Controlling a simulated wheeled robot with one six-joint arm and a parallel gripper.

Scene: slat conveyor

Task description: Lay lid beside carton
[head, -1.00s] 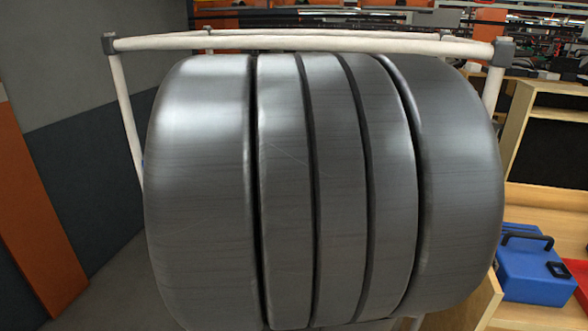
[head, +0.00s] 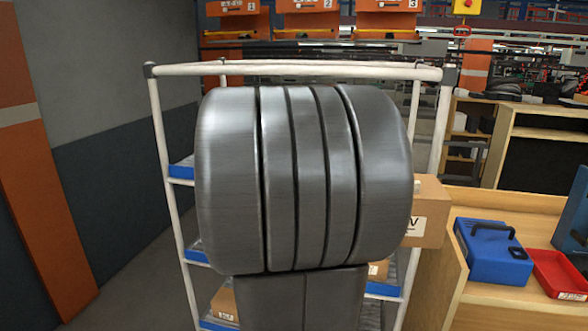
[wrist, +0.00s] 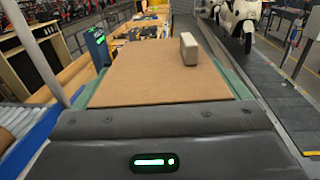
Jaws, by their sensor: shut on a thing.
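In the wrist view a flat brown cardboard panel, the lid (wrist: 160,76), stretches out in front of my gripper (wrist: 158,122). My gripper's dark body with a green light fills the bottom of that view. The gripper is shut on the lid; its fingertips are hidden. In the head view my grey arm blocks the middle and hides the gripper and lid. A labelled carton (head: 427,212) shows to the right of my arm, partly hidden.
A white-framed rack (head: 164,170) with blue-edged shelves stands behind my arm. A blue toolbox (head: 492,250) and a red tray (head: 560,273) sit on a wooden bench (head: 505,305) at right.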

